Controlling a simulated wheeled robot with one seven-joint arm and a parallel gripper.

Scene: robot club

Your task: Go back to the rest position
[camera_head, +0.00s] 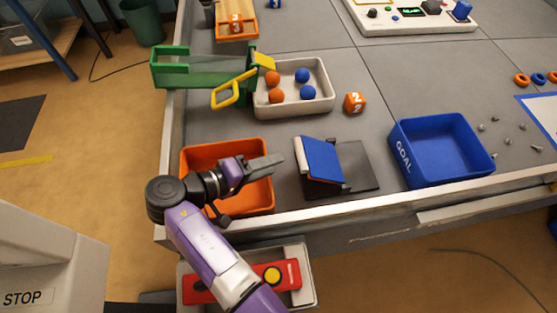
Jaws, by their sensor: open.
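My gripper (266,164) is at the end of my purple and black arm. It points right, over the orange bin (262,205) at the table's front left edge. Its jaws are open and I see nothing between them. The fingers lie near the bin's back right side, left of a blue tilted panel (322,159) on a dark base. My arm hides part of the bin; its inside looks empty where it shows.
A green ramp (195,70) with a yellow handle, a white tray (315,108) with orange and blue balls, and an orange numbered cube (355,102) stand behind. A blue GOAL bin (440,150) stands right. A red box with a yellow button (272,275) is below the edge.

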